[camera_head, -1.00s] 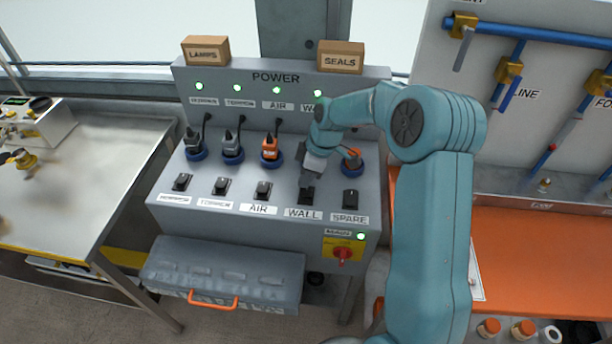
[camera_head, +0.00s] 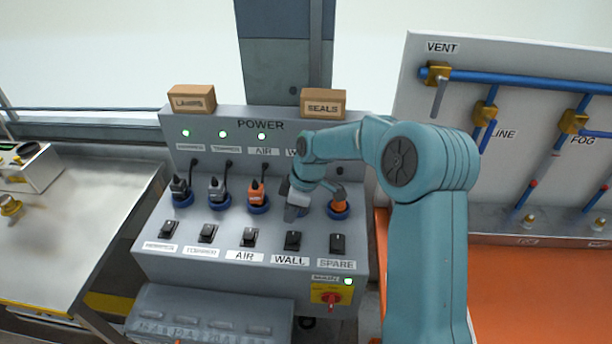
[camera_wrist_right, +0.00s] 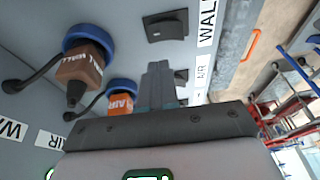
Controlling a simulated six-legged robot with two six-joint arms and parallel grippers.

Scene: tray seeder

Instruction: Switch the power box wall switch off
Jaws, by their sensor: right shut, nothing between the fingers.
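The grey power box (camera_head: 150,255) stands in the middle of the head view with a row of black rocker switches. The wall switch (camera_head: 292,240) sits above its WALL label, between the air and spare switches. It also shows in the right wrist view (camera_wrist_right: 165,27), beside the WALL label. My right gripper (camera_head: 291,214) is shut and empty, just above and behind the wall switch and apart from it. Its fingers (camera_wrist_right: 160,85) show in the wrist view. My arm covers the place of the wall lamp, so I cannot tell whether it is lit. My left gripper is out of view.
The air switch (camera_head: 249,237) and spare switch (camera_head: 338,243) flank the wall switch. Plugs stand in sockets behind, including the orange air plug (camera_head: 257,191). A red main knob (camera_head: 331,299) is below. Two boxes, lamps (camera_head: 192,98) and seals (camera_head: 323,103), sit on top.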

